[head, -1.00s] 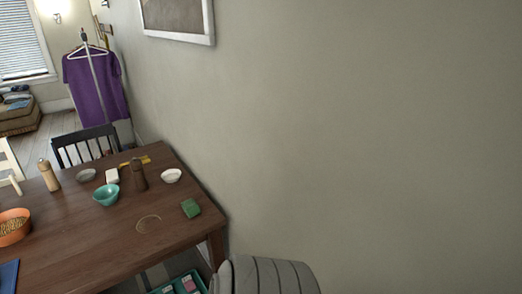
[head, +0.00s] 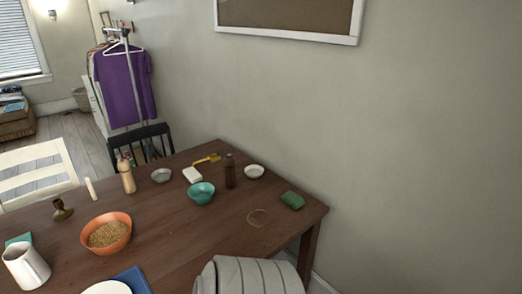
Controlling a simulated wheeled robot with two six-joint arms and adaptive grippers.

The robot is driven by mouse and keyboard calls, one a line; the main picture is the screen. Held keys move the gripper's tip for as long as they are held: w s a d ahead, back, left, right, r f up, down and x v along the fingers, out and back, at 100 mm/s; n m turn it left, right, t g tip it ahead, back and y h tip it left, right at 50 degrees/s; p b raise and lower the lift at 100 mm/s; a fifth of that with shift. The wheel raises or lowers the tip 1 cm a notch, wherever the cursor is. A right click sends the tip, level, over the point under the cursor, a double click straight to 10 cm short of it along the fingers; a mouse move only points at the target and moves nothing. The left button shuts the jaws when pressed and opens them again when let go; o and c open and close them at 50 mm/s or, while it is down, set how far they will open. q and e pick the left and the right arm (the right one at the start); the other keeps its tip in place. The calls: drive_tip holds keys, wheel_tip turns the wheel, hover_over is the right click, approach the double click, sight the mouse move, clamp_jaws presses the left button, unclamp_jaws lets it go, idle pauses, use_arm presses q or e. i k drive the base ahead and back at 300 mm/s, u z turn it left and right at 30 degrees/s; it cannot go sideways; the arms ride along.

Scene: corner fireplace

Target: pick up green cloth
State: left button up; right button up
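A folded green cloth (head: 292,200) lies on the wooden table (head: 180,241) near its right corner, close to the wall. A faint ring mark or clear round item lies just left of it. Neither of my grippers shows in the head view, so I cannot see their state. Nothing touches the cloth.
A teal bowl (head: 201,194), dark mill (head: 230,171), white bowl (head: 254,171), light mill (head: 127,177) and orange bowl (head: 106,236) stand on the table. A ribbed grey object (head: 250,276) is at the bottom, before the table. A dark chair (head: 140,145) is behind.

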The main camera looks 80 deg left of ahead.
sight(291, 198)
drive_tip(key=k, duration=0.25)
drive_tip(key=u, duration=1.1)
